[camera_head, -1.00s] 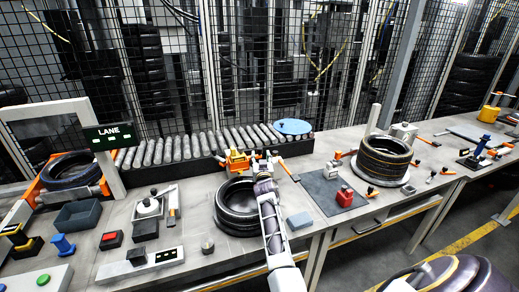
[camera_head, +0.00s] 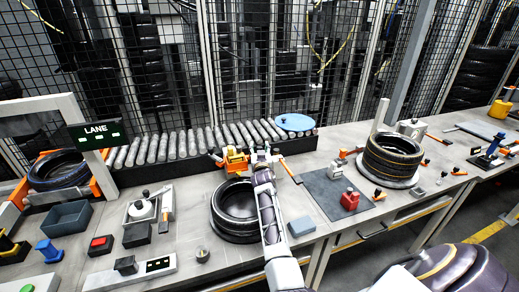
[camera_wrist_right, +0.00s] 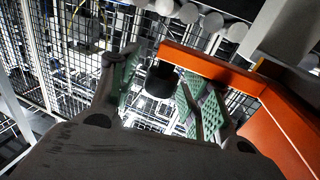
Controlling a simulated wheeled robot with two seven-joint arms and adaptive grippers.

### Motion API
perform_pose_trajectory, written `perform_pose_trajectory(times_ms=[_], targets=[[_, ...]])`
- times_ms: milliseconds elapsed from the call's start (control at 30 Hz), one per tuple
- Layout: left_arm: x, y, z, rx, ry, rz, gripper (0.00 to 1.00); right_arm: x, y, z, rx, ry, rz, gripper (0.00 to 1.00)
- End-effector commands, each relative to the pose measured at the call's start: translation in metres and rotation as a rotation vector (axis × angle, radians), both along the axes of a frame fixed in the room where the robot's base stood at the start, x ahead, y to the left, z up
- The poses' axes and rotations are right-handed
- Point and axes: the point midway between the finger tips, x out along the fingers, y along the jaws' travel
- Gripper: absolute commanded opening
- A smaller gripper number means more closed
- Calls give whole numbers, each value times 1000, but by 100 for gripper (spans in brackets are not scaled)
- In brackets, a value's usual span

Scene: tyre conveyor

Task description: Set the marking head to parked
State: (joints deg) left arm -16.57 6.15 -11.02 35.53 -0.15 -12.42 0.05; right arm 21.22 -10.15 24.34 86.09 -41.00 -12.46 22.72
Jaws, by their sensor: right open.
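The marking head, as far as I can tell, is the orange-yellow unit (camera_head: 236,159) behind the stacked tyres on the bench. My left gripper is not in view.
Dark tyres (camera_head: 236,212) lie under my right arm. A roller conveyor (camera_head: 200,142) runs behind, with a blue disc (camera_head: 295,122) at its right end. A grey mat (camera_head: 328,192) holds a red block (camera_head: 350,199). More tyres (camera_head: 388,160) stand to the right. Wire fencing closes the back.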

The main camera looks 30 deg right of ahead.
Motion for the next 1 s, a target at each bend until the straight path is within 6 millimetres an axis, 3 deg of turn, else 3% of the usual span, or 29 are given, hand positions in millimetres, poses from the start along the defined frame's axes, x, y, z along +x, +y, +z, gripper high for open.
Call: perform_pose_trajectory(times_ms=[200, 567, 1000], targets=[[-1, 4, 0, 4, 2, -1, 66, 0, 0, 0, 0, 0, 0, 46], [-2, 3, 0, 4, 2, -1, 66, 0, 0, 0, 0, 0, 0, 0], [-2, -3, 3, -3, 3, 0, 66, 0, -11, 1, -2, 0, 0, 0]])
